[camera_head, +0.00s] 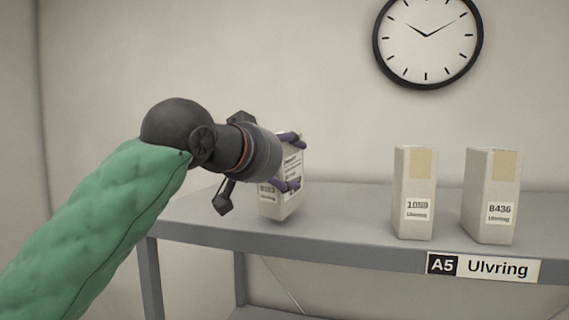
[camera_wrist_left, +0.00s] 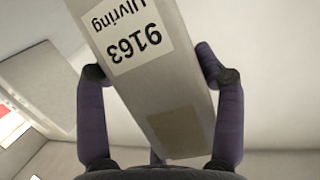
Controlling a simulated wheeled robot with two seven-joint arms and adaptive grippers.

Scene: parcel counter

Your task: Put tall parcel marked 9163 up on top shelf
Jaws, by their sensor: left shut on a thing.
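The tall parcel marked 9163 (camera_wrist_left: 150,75) is a pale box with a white label, upside down in the left wrist view, and a tan patch. My left gripper (camera_wrist_left: 160,95) is shut on it, one dark finger on each side. In the head view the parcel (camera_head: 292,203) is at the left part of the top shelf (camera_head: 345,215), partly hidden behind my left gripper (camera_head: 290,162). It is slightly tilted. I cannot tell whether its base touches the shelf. My right gripper is not in view.
Two similar parcels, marked 1059 (camera_head: 414,185) and 8436 (camera_head: 490,190), stand upright on the shelf to the right. Free shelf room lies between them and the held parcel. The front edge bears an A5 Ulvring sign (camera_head: 484,267). A clock (camera_head: 428,42) hangs on the wall.

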